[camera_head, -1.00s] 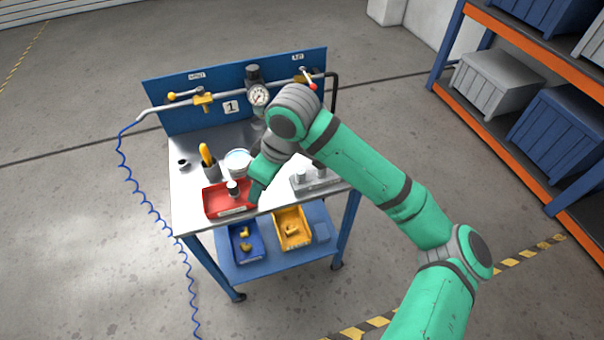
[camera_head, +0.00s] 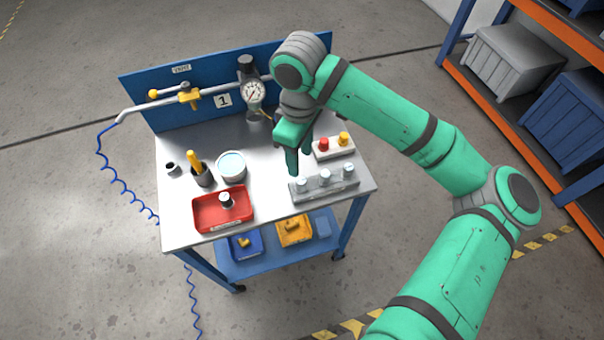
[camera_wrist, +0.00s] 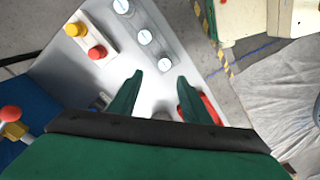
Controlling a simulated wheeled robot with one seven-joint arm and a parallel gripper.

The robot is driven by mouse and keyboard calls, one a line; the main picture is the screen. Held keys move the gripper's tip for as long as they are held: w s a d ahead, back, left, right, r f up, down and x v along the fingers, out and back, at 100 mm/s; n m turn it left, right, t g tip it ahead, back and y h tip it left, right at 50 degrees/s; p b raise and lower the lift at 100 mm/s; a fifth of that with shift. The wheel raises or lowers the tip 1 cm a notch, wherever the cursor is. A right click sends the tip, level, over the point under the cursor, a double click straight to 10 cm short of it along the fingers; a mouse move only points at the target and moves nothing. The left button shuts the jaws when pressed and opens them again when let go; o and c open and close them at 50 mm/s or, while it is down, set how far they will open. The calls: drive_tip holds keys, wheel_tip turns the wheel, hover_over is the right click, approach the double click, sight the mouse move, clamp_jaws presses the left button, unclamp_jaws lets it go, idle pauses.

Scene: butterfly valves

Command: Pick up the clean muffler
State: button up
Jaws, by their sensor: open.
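Several views show a grey rack (camera_head: 338,188) at the bench's front right, holding three upright pale-topped cylinders. The left one (camera_head: 302,186), middle one (camera_head: 325,177) and right one (camera_head: 348,170) look alike; I cannot tell which is the clean muffler by any label. Another grey cylinder (camera_head: 226,200) stands in the red tray (camera_head: 207,222). My gripper (camera_head: 300,163) is open and points down just behind the rack's left end. In the wrist view my gripper (camera_wrist: 160,77) is empty, with the nearest rack cylinder (camera_wrist: 164,63) just beyond its fingertips, apart from them.
A white holder with a red (camera_head: 324,144) and a yellow piece (camera_head: 343,138) stands behind the rack. The blue back panel (camera_head: 140,95) carries pipework and a gauge (camera_head: 253,93).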

sight(301, 180)
drive_tip(key=f, duration=0.3)
drive_tip(key=shift+s+f, duration=0.25)
drive_tip(key=shift+f, duration=0.15)
drive_tip(key=shift+s+d+f, duration=0.15)
drive_tip(key=shift+d+f, duration=0.3)
drive_tip(key=f, duration=0.4)
drive_tip(key=shift+s+a, duration=0.25)
drive_tip(key=shift+a, duration=0.1)
drive_tip(key=shift+w+f, duration=0.1)
drive_tip(key=shift+f, duration=0.4)
drive_tip(key=c, duration=1.1)
